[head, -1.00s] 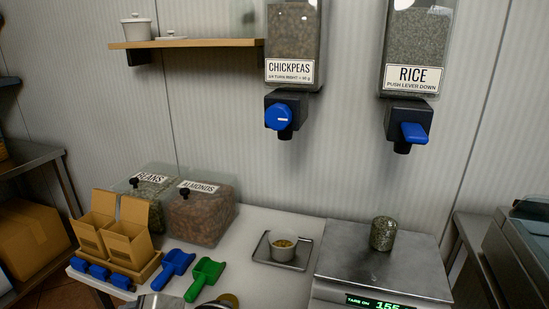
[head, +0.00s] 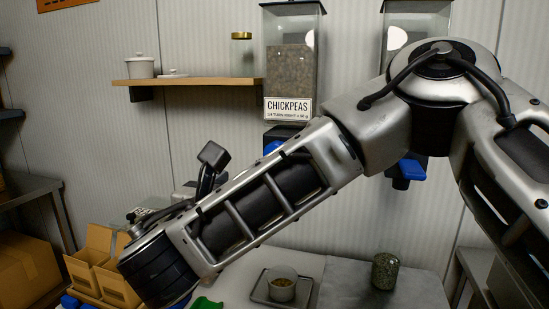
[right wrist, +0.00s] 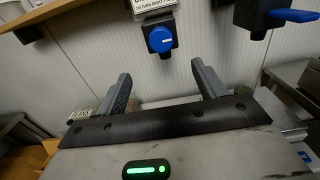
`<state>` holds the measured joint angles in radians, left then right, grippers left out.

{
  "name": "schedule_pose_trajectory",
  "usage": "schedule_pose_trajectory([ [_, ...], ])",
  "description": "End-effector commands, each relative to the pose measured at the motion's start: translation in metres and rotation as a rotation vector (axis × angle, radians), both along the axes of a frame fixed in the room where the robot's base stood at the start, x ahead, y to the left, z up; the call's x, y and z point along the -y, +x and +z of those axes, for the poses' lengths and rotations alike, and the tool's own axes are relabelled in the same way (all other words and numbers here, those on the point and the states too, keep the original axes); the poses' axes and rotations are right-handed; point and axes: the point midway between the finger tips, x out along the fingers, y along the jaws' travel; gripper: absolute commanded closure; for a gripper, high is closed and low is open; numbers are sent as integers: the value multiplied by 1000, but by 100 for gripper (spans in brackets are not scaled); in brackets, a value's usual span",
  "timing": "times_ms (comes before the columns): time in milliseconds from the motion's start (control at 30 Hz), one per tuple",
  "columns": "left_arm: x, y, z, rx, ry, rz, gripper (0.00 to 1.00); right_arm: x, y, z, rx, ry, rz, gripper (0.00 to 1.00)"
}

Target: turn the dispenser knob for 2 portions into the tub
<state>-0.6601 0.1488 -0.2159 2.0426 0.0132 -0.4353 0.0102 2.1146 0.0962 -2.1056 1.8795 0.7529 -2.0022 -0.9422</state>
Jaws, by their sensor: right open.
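The chickpeas dispenser (head: 290,75) hangs on the wall, its label reading a quarter turn right per portion. Its round blue knob (head: 272,146) is mostly hidden behind my right arm in the head view. The knob shows whole in the right wrist view (right wrist: 160,39), with a short white mark lying about level. My right gripper (right wrist: 161,70) is open and empty, its fingers spread below and in front of the knob, apart from it. A small tub (head: 281,290) with some brownish contents stands on a tray (head: 257,293) below the dispenser. My left gripper is out of view.
The rice dispenser's blue lever (head: 412,169) is to the right of the knob. A shelf (head: 190,82) holds a white pot and a jar. Cardboard boxes (head: 100,265) and a green scoop (head: 207,303) are lower left.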

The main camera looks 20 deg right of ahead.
Motion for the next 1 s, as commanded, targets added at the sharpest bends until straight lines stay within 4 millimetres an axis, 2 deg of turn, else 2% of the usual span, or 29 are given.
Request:
schedule_pose_trajectory([
  [200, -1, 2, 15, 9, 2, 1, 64, 20, 23, 3, -2, -3, -14, 30],
  [600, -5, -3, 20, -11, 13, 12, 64, 49, 66, 1, -3, 1, -13, 30],
  [800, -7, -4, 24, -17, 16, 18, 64, 71, 101, 5, 4, -6, -10, 30],
  [1000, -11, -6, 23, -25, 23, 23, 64, 85, 123, 3, 4, -4, -7, 30],
])
